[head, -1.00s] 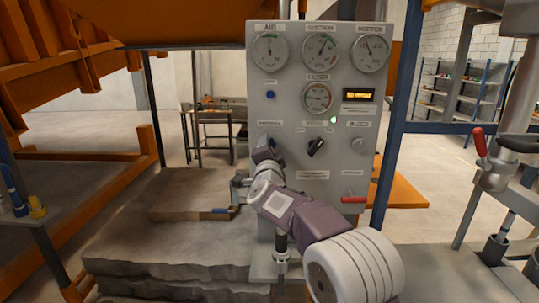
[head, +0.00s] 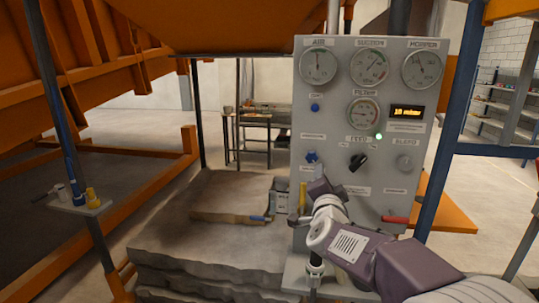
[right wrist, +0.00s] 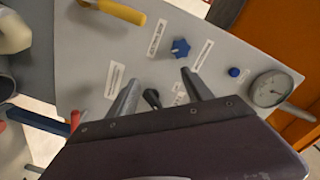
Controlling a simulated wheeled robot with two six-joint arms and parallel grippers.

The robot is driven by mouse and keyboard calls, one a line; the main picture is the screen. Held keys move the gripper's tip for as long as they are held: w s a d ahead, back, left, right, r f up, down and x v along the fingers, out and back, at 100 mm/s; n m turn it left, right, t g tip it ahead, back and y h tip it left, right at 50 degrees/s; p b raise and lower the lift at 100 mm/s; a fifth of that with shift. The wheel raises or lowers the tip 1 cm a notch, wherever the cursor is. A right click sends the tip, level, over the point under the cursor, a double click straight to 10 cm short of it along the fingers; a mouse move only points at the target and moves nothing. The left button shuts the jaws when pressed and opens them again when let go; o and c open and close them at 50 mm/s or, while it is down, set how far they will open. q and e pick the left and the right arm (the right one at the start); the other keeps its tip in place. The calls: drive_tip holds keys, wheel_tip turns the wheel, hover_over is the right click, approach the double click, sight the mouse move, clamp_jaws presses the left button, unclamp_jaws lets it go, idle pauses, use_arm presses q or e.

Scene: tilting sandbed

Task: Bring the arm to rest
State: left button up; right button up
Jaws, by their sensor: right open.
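My right arm comes in from the lower right of the head view, in front of the grey control panel (head: 375,115). Its purple wrist end (head: 322,188) is at the panel's lower left, below the blue star knob (head: 311,157). In the right wrist view my right gripper (right wrist: 160,76) is open, with nothing between its fingers. The panel (right wrist: 75,60) lies beyond the fingertips, and its blue star knob (right wrist: 180,47) shows just past them. The black selector (right wrist: 152,97) shows between the fingers, farther off; it also shows in the head view (head: 357,161). My left gripper is out of view.
A yellow handle (right wrist: 120,12) and a red lever (right wrist: 75,121) are near the gripper. The red lever (head: 396,220) also shows in the head view. Rough grey stone blocks (head: 190,250) stand left of the panel. An orange frame (head: 135,185) is at left.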

drive_tip(key=s+a+f+n+g+y+p, duration=0.15)
drive_tip(key=s+f+n+g+y, duration=0.35)
drive_tip(key=f, duration=0.6)
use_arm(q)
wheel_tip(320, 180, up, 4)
use_arm(e)
drive_tip(key=s+a+f+n+g, duration=0.1)
drive_tip(key=s+f+n+g, duration=0.3)
drive_tip(key=s+f, duration=0.5)
drive_tip(key=s+a+f+n+g, duration=0.1)
drive_tip(key=s+f+n+g, duration=0.4)
drive_tip(key=s+f, duration=0.4)
drive_tip(key=s+g, duration=0.1)
drive_tip(key=s, duration=0.6)
drive_tip(key=shift+g, duration=0.4)
